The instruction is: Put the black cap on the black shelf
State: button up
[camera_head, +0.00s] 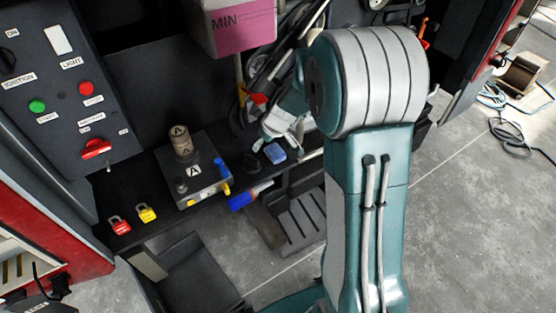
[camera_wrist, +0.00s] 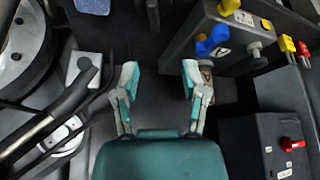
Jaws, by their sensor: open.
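A small black object, likely the black cap (camera_head: 252,164), sits on the black shelf (camera_head: 143,188) between a grey box and a blue sponge. It is dark on dark, so its shape is hard to make out. In the wrist view a dark upright piece, likely the same cap (camera_wrist: 152,14), shows at the top edge, beyond my fingertips. My gripper (camera_wrist: 160,80) is open, with nothing between its fingers. In the head view my gripper (camera_head: 283,127) is partly hidden by my arm, above and right of the cap.
The blue sponge (camera_head: 275,152) lies right of the cap. Red (camera_head: 118,225) and yellow (camera_head: 146,213) padlocks lie at the shelf's left. A pink-filled tank (camera_head: 235,28) hangs above; cables are beside my gripper.

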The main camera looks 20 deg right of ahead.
jog(key=s+a+r+m, duration=0.3)
jog(key=s+a+r, duration=0.1)
jog(key=s+r, duration=0.95)
jog(key=s+r+m+h, duration=0.1)
jog(key=s+r, duration=0.1)
jog(key=s, duration=0.5)
jog(key=s+d+r+m+t+h, duration=0.1)
jog(key=s+r+m+h, duration=0.1)
jog(key=s, duration=0.5)
jog(key=shift+d+r+m, duration=0.25)
jog(key=shift+r+m, duration=0.05)
jog(key=shift+r, duration=0.25)
jog(key=shift+s+a, duration=0.1)
jog(key=shift+a, duration=0.05)
